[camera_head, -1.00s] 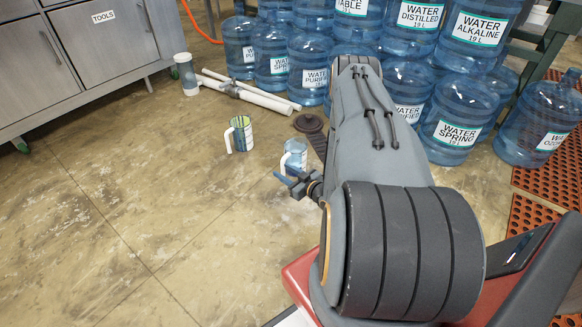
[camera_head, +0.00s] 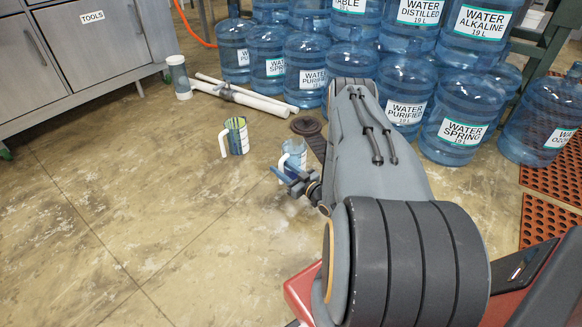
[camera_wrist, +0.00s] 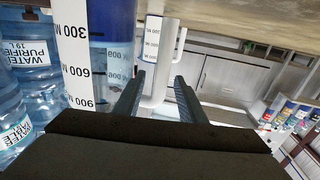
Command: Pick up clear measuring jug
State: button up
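A clear, bluish measuring jug (camera_head: 293,153) stands on the floor just beyond my gripper (camera_head: 292,183) in the head view. A second jug (camera_head: 236,137), with yellow-green and dark tones and a white handle, stands farther left. In the wrist view, which is upside down, a large white scale strip (camera_wrist: 76,50) and clear blue jug wall (camera_wrist: 112,50) are close, left of the fingers. My gripper (camera_wrist: 159,80) is open. A white handle (camera_wrist: 172,65) shows between its fingers; I cannot tell which jug it belongs to, or whether anything touches it.
Large water bottles (camera_head: 405,95) are stacked behind my arm. White pipes (camera_head: 245,98) and a clear cylinder (camera_head: 178,75) lie or stand at the back. A dark disc (camera_head: 306,126) is near the jugs. A grey tool cabinet (camera_head: 95,45) is at upper left. The left floor is clear.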

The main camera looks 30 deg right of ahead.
jog(key=w+b, duration=0.1)
jog(key=w, duration=0.1)
jog(key=w+b, duration=0.1)
jog(key=w, duration=0.1)
jog(key=shift+a, duration=0.4)
jog(key=shift+c, duration=0.3)
grip_shut()
